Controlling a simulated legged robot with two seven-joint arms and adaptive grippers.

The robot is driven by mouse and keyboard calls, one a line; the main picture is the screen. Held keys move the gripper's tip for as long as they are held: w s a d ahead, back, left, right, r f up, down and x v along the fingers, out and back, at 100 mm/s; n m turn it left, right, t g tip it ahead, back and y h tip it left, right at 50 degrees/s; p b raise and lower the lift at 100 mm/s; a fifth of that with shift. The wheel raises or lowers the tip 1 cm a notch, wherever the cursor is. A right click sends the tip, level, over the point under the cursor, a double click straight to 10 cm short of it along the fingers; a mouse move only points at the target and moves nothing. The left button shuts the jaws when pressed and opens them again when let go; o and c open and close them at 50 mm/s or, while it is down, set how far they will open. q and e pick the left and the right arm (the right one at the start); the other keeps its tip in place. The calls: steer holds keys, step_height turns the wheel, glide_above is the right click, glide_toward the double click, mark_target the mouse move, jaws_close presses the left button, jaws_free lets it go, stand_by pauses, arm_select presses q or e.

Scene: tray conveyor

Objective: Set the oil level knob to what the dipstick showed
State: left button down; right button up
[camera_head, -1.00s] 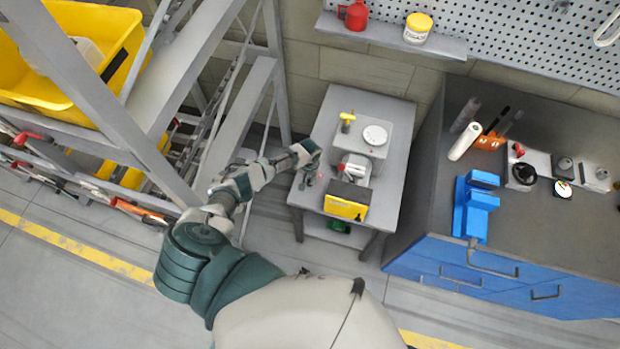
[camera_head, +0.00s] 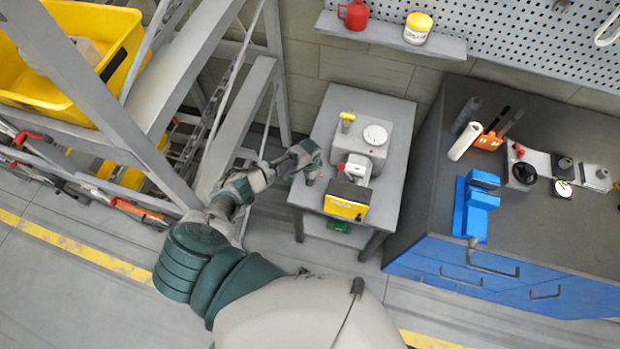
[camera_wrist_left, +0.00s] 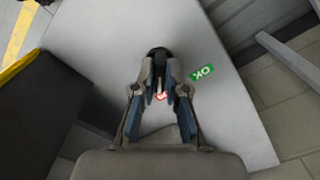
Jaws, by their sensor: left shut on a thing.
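My left gripper (camera_head: 309,174) reaches over the left edge of the small grey table (camera_head: 333,104). In the left wrist view the gripper (camera_wrist_left: 160,88) is shut on a small black knob (camera_wrist_left: 158,54), mostly hidden between the fingers. A green OK label (camera_wrist_left: 203,72) lies right of the knob, and a small red-and-white mark shows between the fingers. The knob's setting cannot be read. A yellow-handled piece (camera_head: 347,117), possibly the dipstick, stands upright on the grey block (camera_head: 365,147), beside a white round cap (camera_head: 375,135). My right gripper is not in view.
A yellow-and-black box (camera_head: 346,201) and a white-and-red item (camera_head: 355,168) stand on the small table. A grey rack with a yellow bin (camera_head: 125,50) is at left.

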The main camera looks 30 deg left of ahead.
arm_select(q)
steer(key=shift+a+m, duration=0.15)
steer(key=shift+m, duration=0.15)
stand_by(0.4)
steer(key=c, duration=1.3)
jaws_free()
steer(key=shift+o, duration=0.5)
steer(key=shift+r, duration=0.1)
step_height(320, 180, up, 12)
steer(key=shift+s, duration=0.1)
